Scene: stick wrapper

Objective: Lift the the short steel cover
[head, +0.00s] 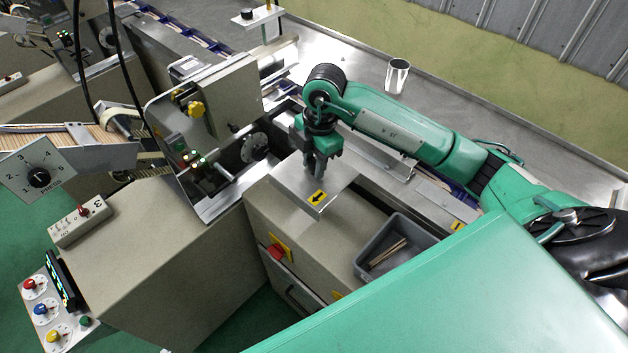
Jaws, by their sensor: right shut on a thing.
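The short steel cover (292,187) is a flat, shiny metal plate with a yellow arrow label near its front corner. It sits on top of the beige machine in the middle of the head view. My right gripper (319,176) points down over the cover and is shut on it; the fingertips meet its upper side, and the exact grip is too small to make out. I cannot tell whether the cover is clear of the machine beneath. My left gripper is not in view.
A grey bin (397,247) with thin sticks stands right of the cover. A raised machine panel (235,100) with a yellow knob is close on the left. A metal cup (397,76) stands behind my right arm. A red switch (276,252) is on the front.

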